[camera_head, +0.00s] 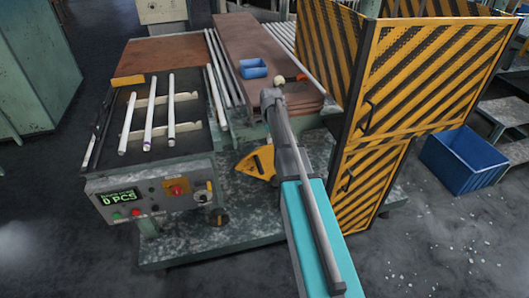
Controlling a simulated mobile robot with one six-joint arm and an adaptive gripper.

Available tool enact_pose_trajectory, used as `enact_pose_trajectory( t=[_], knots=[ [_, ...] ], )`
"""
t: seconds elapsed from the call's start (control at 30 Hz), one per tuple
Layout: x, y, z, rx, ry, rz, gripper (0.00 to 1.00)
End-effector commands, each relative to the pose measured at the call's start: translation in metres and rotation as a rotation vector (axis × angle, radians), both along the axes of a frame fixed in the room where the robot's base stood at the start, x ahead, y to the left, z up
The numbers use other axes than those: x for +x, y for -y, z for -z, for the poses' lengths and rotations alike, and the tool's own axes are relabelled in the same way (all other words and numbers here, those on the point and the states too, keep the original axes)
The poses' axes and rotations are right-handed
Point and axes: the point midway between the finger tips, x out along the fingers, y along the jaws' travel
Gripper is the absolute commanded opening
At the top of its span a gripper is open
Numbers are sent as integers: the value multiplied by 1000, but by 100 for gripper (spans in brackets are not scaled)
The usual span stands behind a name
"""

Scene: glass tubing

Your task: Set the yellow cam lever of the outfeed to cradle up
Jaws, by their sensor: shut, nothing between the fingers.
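A yellow, roughly triangular plate (258,162) with a dark opening sits low on the machine, just left of my arm. It looks like the yellow cam lever, but its setting cannot be read at this size. My gripper (271,96) is at the far end of my arm, above and beyond the yellow plate. It is shut and holds nothing. Its fingertips are small and hard to make out. My arm hides the part of the machine right of the plate. On the left, several pale tubes (171,107) lie across light rails on a dark tray (190,140).
A control box (150,190) reads "0 PCS" and has a red switch (176,187). A small blue bin (253,68) and a pale ball-ended rod (290,78) are beyond my gripper. A yellow-black striped guard (420,75) stands close on the right. A larger blue crate (465,160) stands on the floor.

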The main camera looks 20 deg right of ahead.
Motion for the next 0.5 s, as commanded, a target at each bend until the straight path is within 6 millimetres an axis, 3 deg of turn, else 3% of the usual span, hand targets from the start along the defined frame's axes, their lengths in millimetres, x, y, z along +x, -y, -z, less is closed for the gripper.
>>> enact_pose_trajectory(
  t=[0.5],
  knots=[
    [0, -2, 32, 0, 0, -2, 0]
  ],
)
